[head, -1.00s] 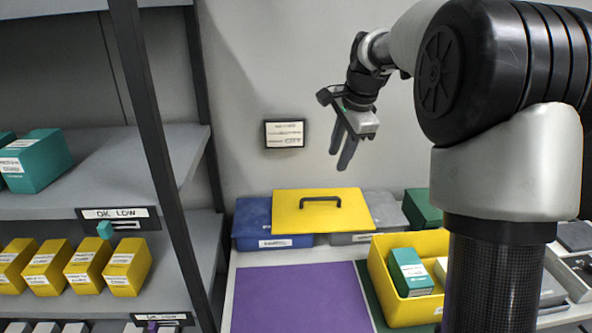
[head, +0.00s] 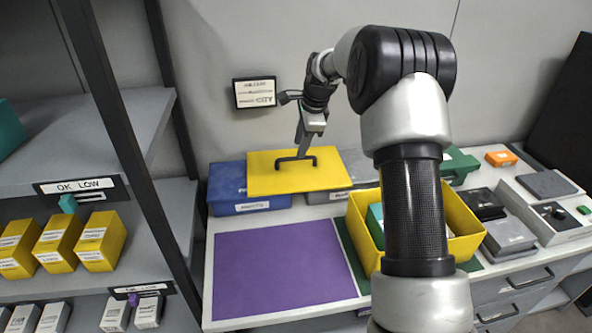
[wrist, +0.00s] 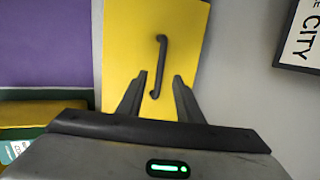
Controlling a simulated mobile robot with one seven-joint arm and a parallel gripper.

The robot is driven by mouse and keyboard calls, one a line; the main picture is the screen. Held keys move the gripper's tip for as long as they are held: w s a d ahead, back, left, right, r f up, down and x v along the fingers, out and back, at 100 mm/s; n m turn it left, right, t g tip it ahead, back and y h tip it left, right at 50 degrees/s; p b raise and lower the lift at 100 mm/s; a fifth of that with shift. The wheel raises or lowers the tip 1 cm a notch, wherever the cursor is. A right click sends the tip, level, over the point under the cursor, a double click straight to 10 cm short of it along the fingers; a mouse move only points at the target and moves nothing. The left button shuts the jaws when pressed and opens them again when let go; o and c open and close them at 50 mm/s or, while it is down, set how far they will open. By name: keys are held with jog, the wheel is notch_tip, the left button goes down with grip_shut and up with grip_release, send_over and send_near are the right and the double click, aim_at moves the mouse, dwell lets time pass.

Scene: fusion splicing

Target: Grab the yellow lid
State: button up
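The yellow lid (head: 265,181) lies flat across the tops of a blue bin (head: 255,207) and a grey bin (head: 322,197) at the back of the bench. Its black bar handle (head: 296,158) stands up near the middle. My gripper (head: 301,153) points down over the lid, with its fingertips close to the handle. In the wrist view my gripper (wrist: 160,82) has its two fingers spread apart. The handle (wrist: 160,62) lines up with the gap between them, its near end reaching into the gap. I cannot tell whether the fingers touch anything.
A purple mat (head: 285,270) covers the front left of the bench. A yellow bin (head: 463,220) with boxes stands right of it, partly behind my arm. A green bin (head: 458,165) and grey devices (head: 508,238) are farther right. Shelving (head: 135,120) stands left. A sign (head: 254,92) hangs behind.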

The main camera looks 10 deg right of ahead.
send_over(296, 164)
jog(key=s, duration=0.2)
jog(key=shift+s+f, duration=0.1)
jog(key=shift+f, duration=2.4)
grip_shut()
